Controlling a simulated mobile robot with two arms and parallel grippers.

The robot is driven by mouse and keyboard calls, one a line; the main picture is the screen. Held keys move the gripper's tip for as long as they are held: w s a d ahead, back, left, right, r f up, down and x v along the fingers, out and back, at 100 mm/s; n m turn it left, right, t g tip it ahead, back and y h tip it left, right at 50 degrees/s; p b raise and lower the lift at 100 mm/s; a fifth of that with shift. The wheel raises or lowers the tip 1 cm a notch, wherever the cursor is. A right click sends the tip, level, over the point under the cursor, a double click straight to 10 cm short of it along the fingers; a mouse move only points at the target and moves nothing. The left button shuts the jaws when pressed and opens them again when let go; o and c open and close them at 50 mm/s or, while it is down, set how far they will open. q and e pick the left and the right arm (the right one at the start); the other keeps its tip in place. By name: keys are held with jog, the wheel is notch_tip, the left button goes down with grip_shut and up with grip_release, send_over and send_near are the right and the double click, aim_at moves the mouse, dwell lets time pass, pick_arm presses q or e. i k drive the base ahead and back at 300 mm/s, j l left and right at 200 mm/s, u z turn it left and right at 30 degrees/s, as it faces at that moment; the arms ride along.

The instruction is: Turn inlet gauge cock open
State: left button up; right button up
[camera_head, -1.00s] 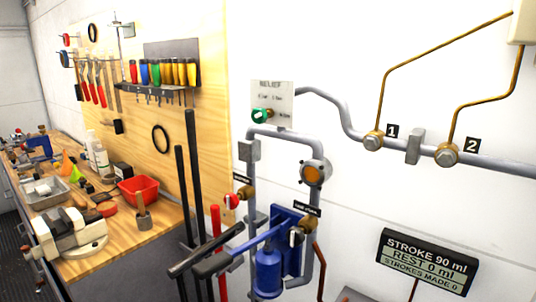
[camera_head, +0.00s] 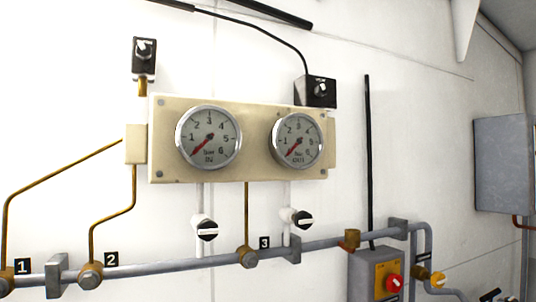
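Two round gauges are on a cream panel (camera_head: 258,140). The left gauge (camera_head: 208,138) reads IN and the right gauge (camera_head: 297,141) seems to read OUT. Both red needles point to the low end of the scale. Neither gripper is in view.
A grey pipe (camera_head: 190,263) runs along the wall under the cocks, with brass fittings tagged 1, 2 and 3. Black boxes with knobs (camera_head: 144,57) (camera_head: 317,91) sit above the panel. Space before the gauges looks clear.

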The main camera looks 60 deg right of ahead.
aim_at(207, 229)
jog(key=z, duration=1.6)
